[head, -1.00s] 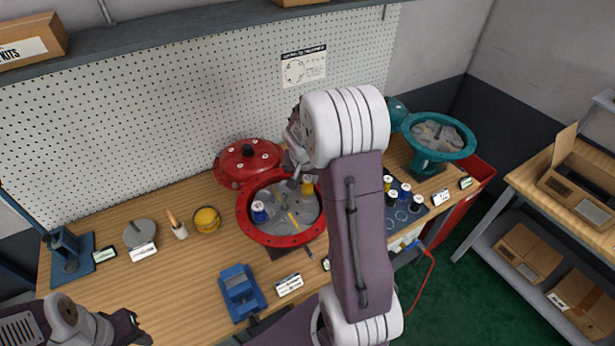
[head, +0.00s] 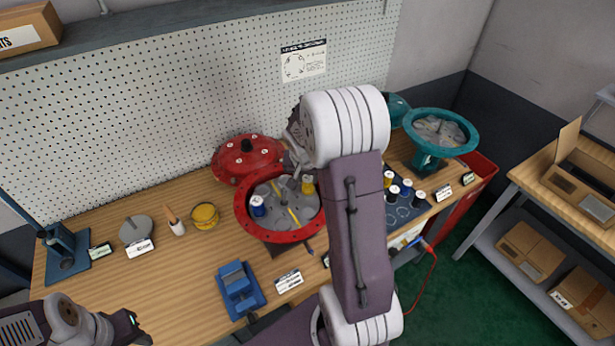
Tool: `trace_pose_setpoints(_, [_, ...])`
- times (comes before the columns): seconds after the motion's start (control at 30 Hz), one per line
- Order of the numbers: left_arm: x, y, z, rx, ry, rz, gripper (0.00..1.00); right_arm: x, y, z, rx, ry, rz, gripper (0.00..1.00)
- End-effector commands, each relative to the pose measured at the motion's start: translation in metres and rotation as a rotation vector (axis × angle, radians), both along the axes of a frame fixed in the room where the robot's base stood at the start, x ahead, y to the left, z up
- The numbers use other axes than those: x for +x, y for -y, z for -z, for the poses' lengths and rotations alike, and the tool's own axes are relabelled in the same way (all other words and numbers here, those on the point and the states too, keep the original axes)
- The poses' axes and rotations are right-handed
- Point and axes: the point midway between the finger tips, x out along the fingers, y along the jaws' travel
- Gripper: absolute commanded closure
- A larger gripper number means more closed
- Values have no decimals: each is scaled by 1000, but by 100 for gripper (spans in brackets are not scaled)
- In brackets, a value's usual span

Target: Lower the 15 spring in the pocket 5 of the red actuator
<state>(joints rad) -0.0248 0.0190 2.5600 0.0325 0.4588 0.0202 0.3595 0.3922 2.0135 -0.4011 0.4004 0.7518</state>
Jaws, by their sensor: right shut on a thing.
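The red actuator (head: 246,222) is an open round bowl on the bench, with a grey plate inside. A blue spring (head: 258,207) stands at its left side and a yellow spring (head: 308,185) at its upper right. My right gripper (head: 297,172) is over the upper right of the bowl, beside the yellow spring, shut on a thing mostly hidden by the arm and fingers. I cannot read a pocket number or tell whether the held thing touches the plate. My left gripper (head: 132,328) is at the lower left, away from the actuator; its jaws are too small to judge.
A red domed cover (head: 247,158) lies behind the bowl. A dark mat (head: 403,216) with several springs is to the right, partly behind my arm. A teal actuator (head: 440,133) stands farther right.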

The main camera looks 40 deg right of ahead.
Motion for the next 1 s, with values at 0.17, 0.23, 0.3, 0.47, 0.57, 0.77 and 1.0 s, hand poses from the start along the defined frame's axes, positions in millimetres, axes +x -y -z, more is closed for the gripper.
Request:
trace_pose_setpoints(0.17, [0, 0, 2, 0, 0, 0, 64, 0, 0, 2, -1, 1, 0, 100])
trace_pose_setpoints(0.23, [0, 0, 2, 0, 0, 0, 64, 0, 0, 2, -1, 1, 0, 100])
trace_pose_setpoints(0.3, [0, 0, 2, 0, 0, 0, 64, 0, 0, 2, 0, 0, 0, 66])
trace_pose_setpoints(0.47, [0, 0, 2, 0, 0, 0, 64, 0, 0, 2, 0, 0, 0, 43])
trace_pose_setpoints(0.57, [0, 0, 2, 0, 0, 0, 64, 0, 0, 2, 0, 0, 0, 43])
trace_pose_setpoints(0.77, [0, 0, 3, 0, 0, 0, 64, -1, -1, -4, -1, 1, 0, 43])
trace_pose_setpoints(1.0, [0, 0, 7, 0, 0, 0, 64, -14, -15, -52, -3, 7, -1, 43])
